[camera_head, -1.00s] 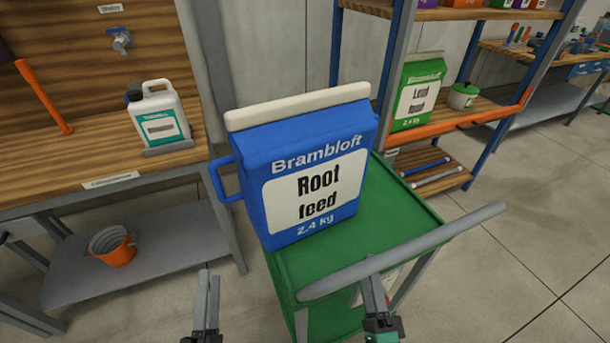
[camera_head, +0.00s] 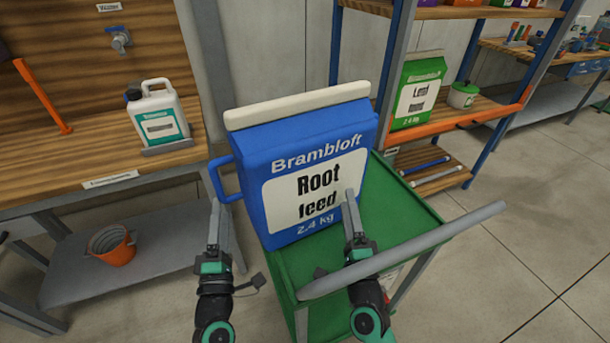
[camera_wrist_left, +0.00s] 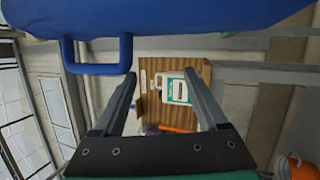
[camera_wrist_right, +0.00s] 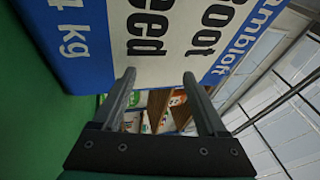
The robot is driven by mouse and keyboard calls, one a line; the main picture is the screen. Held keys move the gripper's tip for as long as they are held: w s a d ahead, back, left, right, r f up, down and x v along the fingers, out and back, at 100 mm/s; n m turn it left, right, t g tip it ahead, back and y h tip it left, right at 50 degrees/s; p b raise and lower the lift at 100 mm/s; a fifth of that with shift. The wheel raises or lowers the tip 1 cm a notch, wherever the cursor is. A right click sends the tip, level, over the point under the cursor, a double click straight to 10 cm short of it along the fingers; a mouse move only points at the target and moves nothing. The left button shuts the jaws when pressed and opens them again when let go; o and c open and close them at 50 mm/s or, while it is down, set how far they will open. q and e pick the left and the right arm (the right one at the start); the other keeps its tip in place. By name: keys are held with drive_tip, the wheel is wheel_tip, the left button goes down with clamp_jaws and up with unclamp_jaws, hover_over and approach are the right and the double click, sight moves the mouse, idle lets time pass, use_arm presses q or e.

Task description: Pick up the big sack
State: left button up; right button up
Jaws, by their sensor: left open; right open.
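The big sack (camera_head: 275,165) is blue with a white label reading "Root feed" and a cream top fold. It stands on the green cart (camera_head: 405,205) in the head view. A blue loop handle (camera_head: 225,180) sticks out from its left side. My left gripper (camera_head: 216,205) is open and empty, just below and in front of that handle. The handle also shows ahead of its fingers in the left wrist view (camera_wrist_left: 97,68). My right gripper (camera_head: 350,200) is open and empty in front of the sack's lower right front. The sack's label also fills the top of the right wrist view (camera_wrist_right: 185,35).
The cart's grey push bar (camera_head: 400,250) crosses in front, close to my right arm. A workbench with a white jug (camera_head: 157,115) stands left, with an orange bucket (camera_head: 112,245) on its lower shelf. A shelf rack with a green sack (camera_head: 418,90) stands behind right.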

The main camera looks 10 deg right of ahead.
sight(331, 195)
drive_tip(key=shift+s+a, duration=0.1)
use_arm(q)
drive_tip(key=shift+d, duration=0.1)
drive_tip(key=shift+d, duration=0.1)
use_arm(e)
drive_tip(key=shift+a, duration=0.1)
drive_tip(key=shift+a, duration=1.5)
use_arm(q)
drive_tip(key=d, duration=0.3)
